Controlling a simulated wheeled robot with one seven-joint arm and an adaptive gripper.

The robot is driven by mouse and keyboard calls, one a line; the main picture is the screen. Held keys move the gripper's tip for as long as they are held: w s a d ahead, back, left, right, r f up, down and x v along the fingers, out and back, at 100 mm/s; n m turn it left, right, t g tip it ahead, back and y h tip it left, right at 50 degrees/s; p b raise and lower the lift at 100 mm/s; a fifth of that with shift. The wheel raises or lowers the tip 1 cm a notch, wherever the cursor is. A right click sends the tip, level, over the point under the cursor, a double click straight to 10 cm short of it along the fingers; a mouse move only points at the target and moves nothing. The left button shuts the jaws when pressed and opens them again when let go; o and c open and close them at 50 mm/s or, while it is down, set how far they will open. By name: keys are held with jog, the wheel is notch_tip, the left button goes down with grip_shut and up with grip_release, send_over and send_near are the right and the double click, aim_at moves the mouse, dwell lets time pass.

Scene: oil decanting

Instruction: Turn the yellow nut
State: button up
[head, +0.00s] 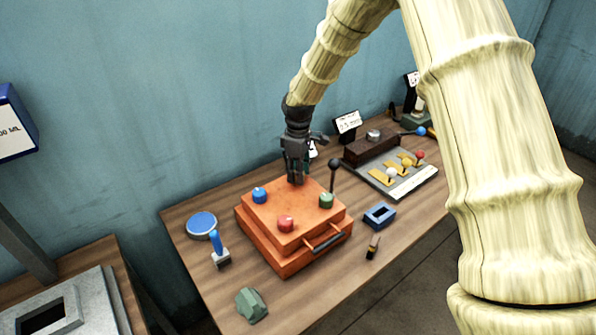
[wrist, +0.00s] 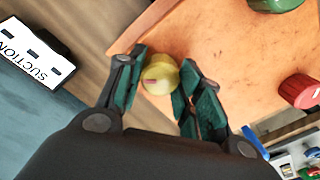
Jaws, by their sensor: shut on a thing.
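The yellow nut (wrist: 160,75) shows in the wrist view as a round knob with a small red mark, on top of the orange box (wrist: 235,45). My gripper (wrist: 160,88) is shut on it, with one green-padded finger on each side. In the head view my gripper (head: 296,178) points down at the back of the orange box (head: 270,210) and hides the yellow nut.
Blue (head: 260,195), red (head: 286,223) and green (head: 326,200) knobs stand on the same box. A black-knobbed lever (head: 334,165) rises close to the right of my gripper. A blue round lid (head: 202,224), a blue-handled tool (head: 216,245) and a blue block (head: 380,214) lie around the box.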

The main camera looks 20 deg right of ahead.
jog(key=m, duration=0.3)
jog(key=shift+m, duration=0.4)
jog(key=m, duration=0.3)
jog(key=shift+m, duration=0.3)
jog(key=m, duration=0.3)
jog(key=shift+m, duration=0.3)
jog(key=shift+m+p, duration=0.35)
jog(key=shift+m, duration=1.55)
jog(key=o, duration=1)
jog(key=shift+o, duration=0.2)
jog(key=shift+r, duration=0.1)
notch_tip(320, 180, up, 12)
